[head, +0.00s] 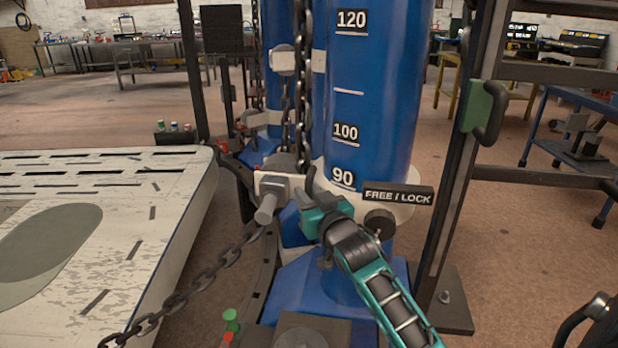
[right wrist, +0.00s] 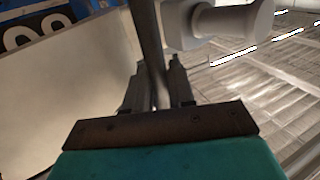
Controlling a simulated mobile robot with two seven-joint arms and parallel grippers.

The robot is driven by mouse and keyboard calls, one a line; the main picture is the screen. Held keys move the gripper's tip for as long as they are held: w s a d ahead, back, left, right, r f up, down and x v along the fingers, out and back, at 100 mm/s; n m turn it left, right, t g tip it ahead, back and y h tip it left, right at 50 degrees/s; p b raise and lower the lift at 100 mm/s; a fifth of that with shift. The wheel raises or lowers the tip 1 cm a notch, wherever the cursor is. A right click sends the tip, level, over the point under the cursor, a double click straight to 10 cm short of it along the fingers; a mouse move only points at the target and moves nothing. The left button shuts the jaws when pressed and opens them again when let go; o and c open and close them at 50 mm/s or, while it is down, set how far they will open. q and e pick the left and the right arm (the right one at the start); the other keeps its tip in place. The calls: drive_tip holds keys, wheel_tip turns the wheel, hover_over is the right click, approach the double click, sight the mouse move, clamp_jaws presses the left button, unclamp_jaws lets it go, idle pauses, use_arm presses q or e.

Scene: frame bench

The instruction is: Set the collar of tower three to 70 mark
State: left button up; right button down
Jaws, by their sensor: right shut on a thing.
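The near blue tower (head: 372,90) carries white marks, with 120, 100 and 90 readable. I see no number naming the tower. A cream collar (head: 406,212) sits around it just below the 90; the 70 mark is not visible. The collar bears a FREE / LOCK plate (head: 398,195) and a dark round knob (head: 380,223). My right gripper (head: 314,208), teal, is at the collar's left front. In the right wrist view its fingers (right wrist: 155,100) are shut on a dark bar (right wrist: 148,40), beside a cream surface (right wrist: 75,95). My left gripper is not in view.
A steel chain (head: 303,80) hangs left of the tower, and another (head: 205,275) slants to lower left. A worn white panel (head: 185,215) fills the left. A dark upright post (head: 460,150) with a green-mounted handle (head: 485,110) stands close on the right. Open floor lies beyond.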

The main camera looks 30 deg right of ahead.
use_arm(q)
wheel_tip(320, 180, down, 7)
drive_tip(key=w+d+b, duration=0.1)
drive_tip(key=b, duration=0.8)
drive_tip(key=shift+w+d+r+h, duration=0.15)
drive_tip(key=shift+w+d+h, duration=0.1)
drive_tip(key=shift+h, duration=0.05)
use_arm(e)
wheel_tip(320, 180, down, 19)
drive_tip(key=shift+d+f, duration=0.15)
drive_tip(key=c, duration=1.1)
unclamp_jaws()
use_arm(q)
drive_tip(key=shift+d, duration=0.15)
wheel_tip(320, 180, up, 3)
drive_tip(key=p, duration=0.3)
use_arm(e)
drive_tip(key=s+a, duration=0.2)
drive_tip(key=s, duration=1)
drive_tip(key=shift+s, duration=0.3)
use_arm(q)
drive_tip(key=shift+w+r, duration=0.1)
use_arm(e)
drive_tip(key=shift+a, duration=0.1)
